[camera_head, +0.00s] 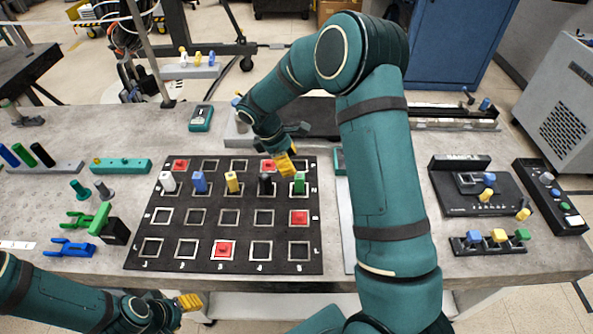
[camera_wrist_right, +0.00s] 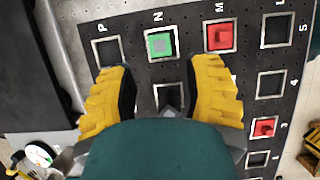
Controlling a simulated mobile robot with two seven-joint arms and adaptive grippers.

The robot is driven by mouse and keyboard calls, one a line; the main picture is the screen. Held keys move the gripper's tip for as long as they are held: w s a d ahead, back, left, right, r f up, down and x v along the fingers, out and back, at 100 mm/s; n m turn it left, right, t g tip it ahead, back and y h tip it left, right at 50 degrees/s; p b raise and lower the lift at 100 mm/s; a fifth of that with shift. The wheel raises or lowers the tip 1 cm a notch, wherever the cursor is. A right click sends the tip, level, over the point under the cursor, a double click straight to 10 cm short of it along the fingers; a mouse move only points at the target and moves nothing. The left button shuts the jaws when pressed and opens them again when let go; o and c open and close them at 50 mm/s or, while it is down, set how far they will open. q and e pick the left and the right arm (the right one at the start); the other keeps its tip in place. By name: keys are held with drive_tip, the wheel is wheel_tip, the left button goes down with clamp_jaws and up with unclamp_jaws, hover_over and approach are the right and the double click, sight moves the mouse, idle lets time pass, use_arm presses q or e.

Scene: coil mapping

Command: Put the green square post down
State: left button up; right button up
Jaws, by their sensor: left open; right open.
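The green square post (camera_head: 299,183) stands in a square frame at the right end of a row of posts on the black board (camera_head: 136,262). In the right wrist view the green post (camera_wrist_right: 160,44) shows from above, inside its frame and just beyond my fingertips. My right gripper (camera_head: 285,164) is open over the board's upper right; its yellow fingers (camera_wrist_right: 160,80) are spread apart and empty, with the green post clear of them. My left gripper (camera_head: 190,301) is open and empty near the front table edge, below the board.
White (camera_head: 168,182), blue (camera_head: 199,182), yellow (camera_head: 232,182) and black (camera_head: 265,184) posts share the row. Red pieces (camera_head: 299,217) sit in other frames. Green and blue clamps (camera_head: 72,248) lie left of the board. The board's lower rows are mostly empty.

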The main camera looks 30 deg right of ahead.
drive_tip(key=shift+v, duration=1.45)
